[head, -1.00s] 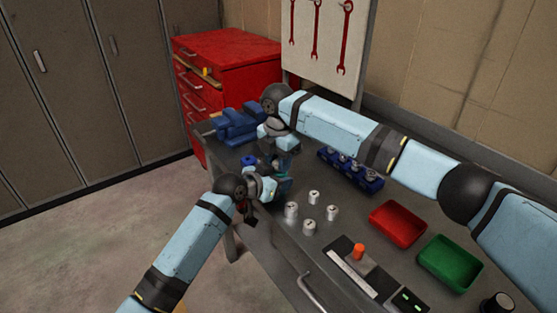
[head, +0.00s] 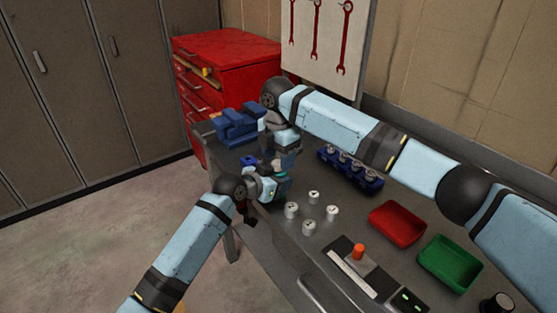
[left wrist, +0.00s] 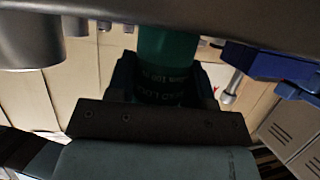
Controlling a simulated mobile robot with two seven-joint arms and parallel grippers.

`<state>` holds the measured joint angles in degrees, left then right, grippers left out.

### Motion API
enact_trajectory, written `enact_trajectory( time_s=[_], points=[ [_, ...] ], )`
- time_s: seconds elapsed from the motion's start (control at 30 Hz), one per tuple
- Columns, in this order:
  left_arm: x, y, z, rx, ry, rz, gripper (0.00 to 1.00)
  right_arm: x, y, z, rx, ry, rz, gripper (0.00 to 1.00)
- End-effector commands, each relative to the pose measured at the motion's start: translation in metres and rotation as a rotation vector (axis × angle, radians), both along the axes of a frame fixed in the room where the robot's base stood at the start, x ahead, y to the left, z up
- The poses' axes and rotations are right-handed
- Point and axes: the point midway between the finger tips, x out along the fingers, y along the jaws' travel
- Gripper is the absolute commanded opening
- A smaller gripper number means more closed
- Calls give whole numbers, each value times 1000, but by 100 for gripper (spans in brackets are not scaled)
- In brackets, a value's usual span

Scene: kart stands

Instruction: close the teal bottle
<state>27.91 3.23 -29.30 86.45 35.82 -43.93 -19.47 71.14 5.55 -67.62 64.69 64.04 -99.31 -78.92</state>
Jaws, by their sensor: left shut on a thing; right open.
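The teal bottle (left wrist: 166,50) fills the top middle of the left wrist view, with dark lettering on its body. My left gripper (left wrist: 164,88) is shut on it, one finger on each side. In the head view only a small teal patch of the bottle (head: 283,174) shows; the grippers hide the rest. My left gripper (head: 276,187) holds it over the near left part of the bench. My right gripper (head: 277,163) is open, pointing down close above the bottle. The bottle's mouth and any cap are hidden, so I cannot tell whether it is closed.
The grey bench (head: 262,228) carries several white cylinders (head: 292,210) beside my left gripper. A blue rack (head: 350,168), red tray (head: 398,224) and green tray (head: 450,262) are further right. A blue ring-like thing (head: 248,160) and blue blocks (head: 238,125) are behind.

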Motion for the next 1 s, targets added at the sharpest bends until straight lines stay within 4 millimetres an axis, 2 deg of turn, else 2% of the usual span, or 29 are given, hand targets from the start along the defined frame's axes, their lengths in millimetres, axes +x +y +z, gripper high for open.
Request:
enact_trajectory(
  time_s=[0.1,0.2,0.43,0.53,0.8,1.0],
  points=[
    [0,0,0,0,0,0,0,0,0,18,2,-2,0,58],
    [0,0,0,0,0,0,0,0,0,28,1,-1,1,58],
    [0,0,0,0,0,0,0,0,0,30,1,-1,1,58],
    [0,0,0,0,0,0,0,0,0,32,1,-1,11,54],
    [0,0,0,0,0,0,0,0,1,61,2,-2,245,54],
    [0,0,0,0,0,0,0,0,1,66,1,-1,288,54]
  ],
)
